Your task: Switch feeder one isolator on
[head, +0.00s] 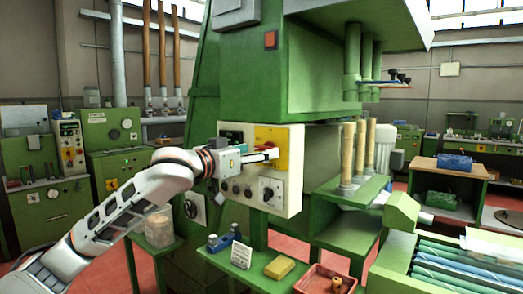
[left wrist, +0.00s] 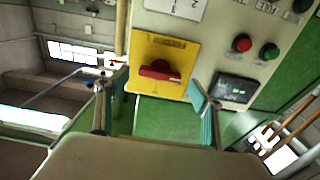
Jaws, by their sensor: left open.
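A yellow plate (head: 283,139) sits on the cream control panel (head: 294,185) on the green machine. In the left wrist view the yellow plate (left wrist: 180,47) carries a red rotary handle (left wrist: 160,71), lying roughly across the picture. The marking on the plate is too small to read. My left gripper (head: 263,155) is in front of the plate, and it also shows in the left wrist view (left wrist: 157,84). Its fingers are open, one to each side of the handle, with nothing held. In the head view the gripper hides part of the plate. My right gripper is not in view.
Other controls share the panel: a dark rotary switch (head: 268,191), a red button (left wrist: 242,43), a green button (left wrist: 269,52) and a dark display (left wrist: 236,89). Below is a green bench with a small sign (head: 241,254), a yellow block (head: 279,267) and a red tray (head: 308,286).

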